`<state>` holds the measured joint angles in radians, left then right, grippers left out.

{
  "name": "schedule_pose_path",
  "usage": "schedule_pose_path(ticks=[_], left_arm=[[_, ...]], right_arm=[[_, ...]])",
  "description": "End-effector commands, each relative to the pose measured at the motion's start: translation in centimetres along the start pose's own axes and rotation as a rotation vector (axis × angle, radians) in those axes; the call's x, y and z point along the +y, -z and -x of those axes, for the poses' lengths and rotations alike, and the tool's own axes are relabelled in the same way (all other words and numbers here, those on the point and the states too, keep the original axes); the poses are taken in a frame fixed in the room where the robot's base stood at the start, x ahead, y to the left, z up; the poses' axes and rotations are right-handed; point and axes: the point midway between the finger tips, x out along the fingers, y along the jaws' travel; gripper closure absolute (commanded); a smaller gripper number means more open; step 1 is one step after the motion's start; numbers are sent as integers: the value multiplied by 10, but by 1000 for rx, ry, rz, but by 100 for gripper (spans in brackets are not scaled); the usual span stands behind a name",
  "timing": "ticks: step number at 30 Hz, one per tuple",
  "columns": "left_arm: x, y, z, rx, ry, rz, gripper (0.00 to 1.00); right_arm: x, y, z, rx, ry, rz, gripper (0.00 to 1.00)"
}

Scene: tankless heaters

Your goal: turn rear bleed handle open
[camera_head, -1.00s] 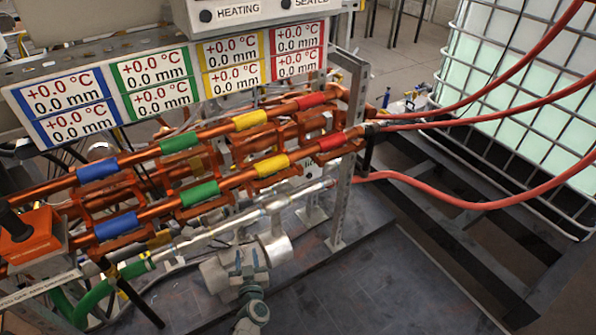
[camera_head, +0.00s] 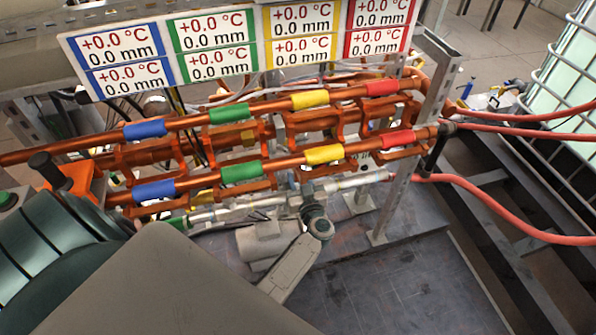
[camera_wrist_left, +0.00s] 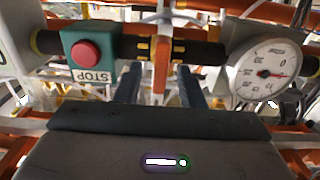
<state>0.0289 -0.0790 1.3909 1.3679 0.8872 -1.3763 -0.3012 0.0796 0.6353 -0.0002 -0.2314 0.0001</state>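In the left wrist view my left gripper (camera_wrist_left: 160,90) has its two dark fingers apart. Between and beyond them an upright orange bar (camera_wrist_left: 160,65) crosses a dark horizontal pipe (camera_wrist_left: 202,53) with yellow bands. It may be a bleed handle, but I cannot tell if it is the rear one. No contact between the fingers and the bar is visible. In the head view my left arm comes in from the bottom left and its wrist (camera_head: 318,226) is in front of the copper pipes. The fingertips are hard to make out there. My right gripper is not in view.
In the left wrist view a red stop button (camera_wrist_left: 86,52) is to the left and a round gauge (camera_wrist_left: 266,72) to the right. In the head view copper pipes with coloured bands (camera_head: 240,173) run across the rack beside a grey upright post (camera_head: 412,150). Red hoses (camera_head: 500,205) run right.

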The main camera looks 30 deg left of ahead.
Motion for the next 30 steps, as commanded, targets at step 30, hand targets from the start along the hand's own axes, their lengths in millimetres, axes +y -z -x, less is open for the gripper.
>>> schedule_pose_path(ticks=[30], left_arm=[[-2, 0, -3, 0, 0, 53, 100]], right_arm=[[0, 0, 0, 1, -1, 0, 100]])
